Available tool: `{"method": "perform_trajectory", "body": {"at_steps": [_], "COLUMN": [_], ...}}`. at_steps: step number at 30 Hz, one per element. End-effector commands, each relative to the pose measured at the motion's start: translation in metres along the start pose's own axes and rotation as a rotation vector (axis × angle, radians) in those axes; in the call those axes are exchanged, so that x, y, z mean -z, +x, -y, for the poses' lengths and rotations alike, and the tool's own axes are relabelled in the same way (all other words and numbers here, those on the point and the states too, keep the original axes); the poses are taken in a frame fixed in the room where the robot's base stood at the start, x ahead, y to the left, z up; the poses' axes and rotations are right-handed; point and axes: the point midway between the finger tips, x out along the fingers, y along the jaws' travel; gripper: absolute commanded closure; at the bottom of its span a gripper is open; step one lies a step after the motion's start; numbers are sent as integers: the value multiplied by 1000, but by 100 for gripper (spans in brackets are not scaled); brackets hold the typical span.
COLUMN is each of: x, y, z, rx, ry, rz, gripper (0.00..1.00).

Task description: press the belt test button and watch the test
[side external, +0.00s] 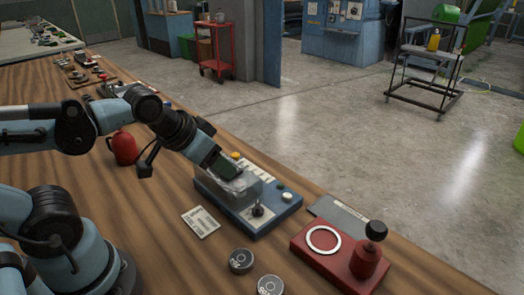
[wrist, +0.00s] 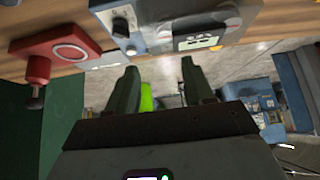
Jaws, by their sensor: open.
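A blue-grey test unit (side external: 262,222) sits on the wooden bench, with a clear cover on its left part and a black knob (side external: 257,210) at its front. A white round button (side external: 287,197) and a dark button are on its right end, and a yellow one (side external: 235,155) at its back. No readable label shows which is the belt test button. My gripper (side external: 238,172) is above the unit's left-back part; contact cannot be told. In the wrist view, my gripper (wrist: 160,80) is open with nothing between its fingers, and the unit (wrist: 160,12) shows at the top.
A red base (side external: 308,258) with a white ring and a black-knobbed post stands at the front right. A red jug (side external: 122,148) stands behind my arm. The bench's right edge is close to the unit.

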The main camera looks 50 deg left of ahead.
Motion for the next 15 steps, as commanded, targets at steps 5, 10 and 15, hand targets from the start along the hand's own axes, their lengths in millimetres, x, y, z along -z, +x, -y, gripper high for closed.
{"method": "perform_trajectory", "body": {"at_steps": [5,10,15], "x": [0,0,0], "y": [0,0,0], "z": [0,0,0], "rx": [0,0,0], "ry": [0,0,0], "rz": [0,0,0], "gripper": [77,100,100]}}
